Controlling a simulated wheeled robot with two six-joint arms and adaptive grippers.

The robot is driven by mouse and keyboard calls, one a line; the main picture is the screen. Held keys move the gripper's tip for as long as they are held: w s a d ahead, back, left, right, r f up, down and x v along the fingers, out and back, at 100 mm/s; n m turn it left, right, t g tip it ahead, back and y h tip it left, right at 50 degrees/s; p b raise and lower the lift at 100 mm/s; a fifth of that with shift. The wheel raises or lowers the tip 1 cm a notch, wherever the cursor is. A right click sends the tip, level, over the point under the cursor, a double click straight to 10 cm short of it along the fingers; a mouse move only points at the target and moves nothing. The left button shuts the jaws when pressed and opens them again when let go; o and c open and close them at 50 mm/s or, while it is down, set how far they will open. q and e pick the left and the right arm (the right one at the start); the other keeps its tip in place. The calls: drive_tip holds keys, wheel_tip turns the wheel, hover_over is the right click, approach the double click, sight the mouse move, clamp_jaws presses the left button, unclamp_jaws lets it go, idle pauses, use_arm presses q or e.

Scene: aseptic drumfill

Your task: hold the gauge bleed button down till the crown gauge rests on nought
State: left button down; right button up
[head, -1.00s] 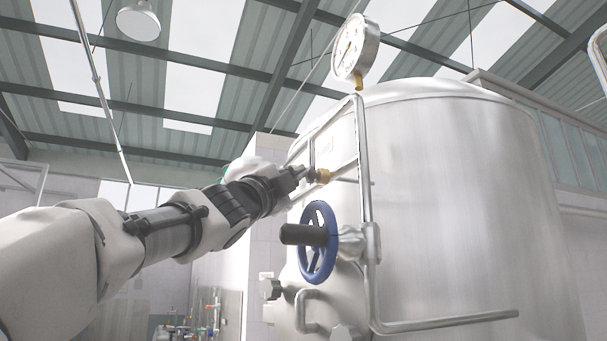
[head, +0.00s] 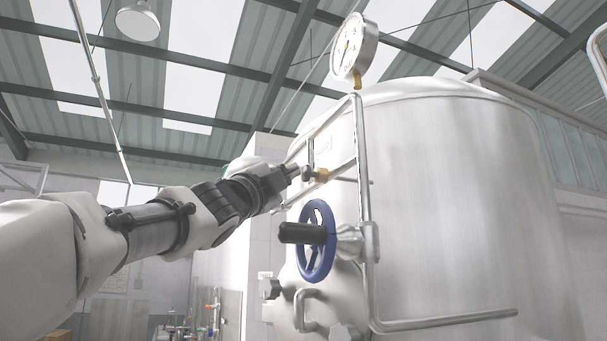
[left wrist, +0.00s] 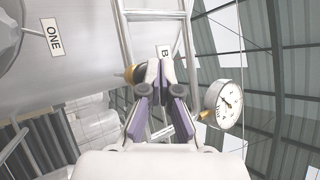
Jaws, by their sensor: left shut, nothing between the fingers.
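The crown gauge (head: 349,47) is a round white dial on a brass stem above the tank. Its needle is too small to read surely in the head view; the gauge also shows at the right of the left wrist view (left wrist: 224,103). The bleed fitting, brass with a dark button end (head: 321,175), sits on the pipe frame below the gauge; it also shows in the left wrist view (left wrist: 131,74). My left gripper (head: 295,169) is shut and empty, its tips close beside the button end. Contact cannot be told. My right gripper is out of view.
A blue handwheel (head: 317,241) with a dark grip stands out below the fitting. Steel pipe rails (head: 362,190) run around it on the large steel tank (head: 450,190). A sign reading ONE (left wrist: 53,37) is on the vessel in the left wrist view.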

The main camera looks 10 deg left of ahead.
use_arm(q)
drive_tip(key=shift+s+a, duration=0.2)
drive_tip(key=shift+a, duration=0.1)
drive_tip(key=s+a, duration=0.1)
drive_tip(key=a+b, duration=0.1)
drive_tip(key=s+a+b, duration=0.1)
drive_tip(key=a, duration=0.1)
drive_tip(key=shift+s, duration=0.35)
drive_tip(key=shift+s, duration=0.1)
idle(0.4)
